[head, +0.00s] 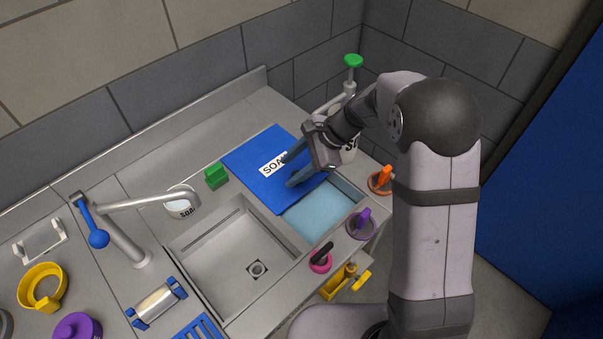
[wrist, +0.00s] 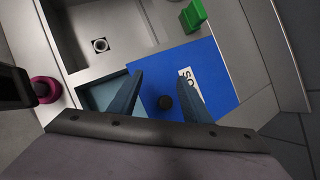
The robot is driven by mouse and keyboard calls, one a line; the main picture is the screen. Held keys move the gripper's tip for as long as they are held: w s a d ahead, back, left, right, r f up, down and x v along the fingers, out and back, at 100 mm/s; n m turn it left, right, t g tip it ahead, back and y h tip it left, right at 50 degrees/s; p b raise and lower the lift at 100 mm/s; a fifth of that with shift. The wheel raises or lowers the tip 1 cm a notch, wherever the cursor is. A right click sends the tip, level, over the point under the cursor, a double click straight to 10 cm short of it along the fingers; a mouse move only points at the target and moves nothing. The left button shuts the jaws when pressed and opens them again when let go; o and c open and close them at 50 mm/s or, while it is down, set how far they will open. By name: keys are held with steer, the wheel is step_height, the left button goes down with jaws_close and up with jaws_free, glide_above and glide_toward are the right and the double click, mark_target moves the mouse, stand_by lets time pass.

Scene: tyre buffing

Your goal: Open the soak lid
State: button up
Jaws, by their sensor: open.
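The soak lid (head: 251,167) is a flat blue panel with a white label. It lies behind and partly over the soak basin (head: 316,214), whose front part shows pale blue and uncovered. The lid also shows in the wrist view (wrist: 219,68), with a dark round knob (wrist: 165,102) on it. My gripper (head: 287,173) is open above the lid. In the wrist view its two fingers (wrist: 163,80) stand apart on either side of the knob, with a gap visible. Whether the fingers touch the lid cannot be told.
An empty sink (head: 225,265) with a drain lies left of the basin. A green block (head: 215,176) stands at the lid's left edge. Purple (head: 361,223), pink (head: 320,260) and orange (head: 381,179) ring-handled items line the front and right edges. A green-topped bottle (head: 352,62) stands behind.

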steer(key=w+d+f+m+t+y+b, duration=0.15)
steer(key=d+m+t, duration=0.25)
steer(key=d+m, duration=0.4)
steer(key=shift+m+h, duration=0.25)
steer(key=shift+m, duration=0.15)
steer(key=shift+s+a+p+x, duration=0.1)
steer(key=shift+p+x, duration=0.15)
steer(key=shift+x, duration=1.95)
steer(key=shift+s+a+p+x, duration=0.1)
steer(key=shift+p+x, duration=0.15)
steer(key=shift+x, duration=1.9)
steer(key=shift+r, duration=0.1)
jaws_close()
